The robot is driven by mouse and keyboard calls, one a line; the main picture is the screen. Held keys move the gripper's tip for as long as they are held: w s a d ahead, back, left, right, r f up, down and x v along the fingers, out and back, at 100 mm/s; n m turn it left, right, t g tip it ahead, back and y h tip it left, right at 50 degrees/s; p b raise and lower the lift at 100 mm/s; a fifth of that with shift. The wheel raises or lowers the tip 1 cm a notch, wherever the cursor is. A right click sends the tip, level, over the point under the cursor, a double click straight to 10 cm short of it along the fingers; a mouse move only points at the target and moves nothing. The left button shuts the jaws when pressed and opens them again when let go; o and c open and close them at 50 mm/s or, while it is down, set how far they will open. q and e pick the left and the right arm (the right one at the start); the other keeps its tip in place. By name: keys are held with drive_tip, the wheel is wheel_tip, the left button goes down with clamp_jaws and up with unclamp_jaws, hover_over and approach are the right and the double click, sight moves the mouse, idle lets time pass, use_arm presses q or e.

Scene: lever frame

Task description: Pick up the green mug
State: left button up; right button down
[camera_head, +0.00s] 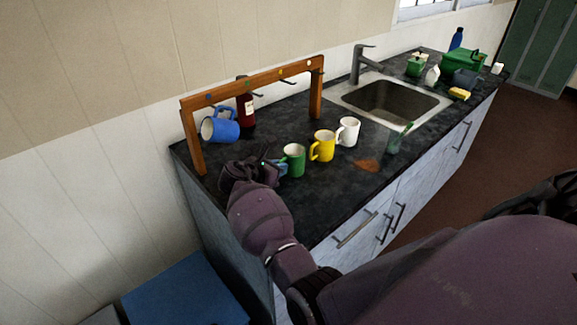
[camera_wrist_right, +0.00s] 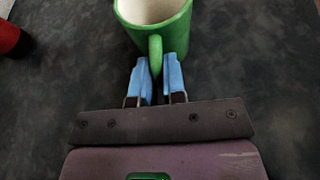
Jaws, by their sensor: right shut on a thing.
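The green mug (camera_head: 293,160) stands upright on the dark countertop, at the near end of a row of mugs. In the right wrist view the green mug (camera_wrist_right: 165,30) shows its white inside, and its handle points toward me. My right gripper (camera_head: 275,168) reaches the mug's handle side from the left. In the wrist view its blue fingertips (camera_wrist_right: 158,76) lie on both sides of the handle, shut on it. The mug's base is mostly hidden in the wrist view. My left gripper is not in view.
A yellow mug (camera_head: 322,146) and a white mug (camera_head: 348,132) stand beyond the green one.

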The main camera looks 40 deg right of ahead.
drive_tip(key=shift+r, duration=0.15)
wheel_tip(320, 180, up, 20)
drive_tip(key=p, duration=0.1)
drive_tip(key=shift+p, duration=0.4)
idle(0.3)
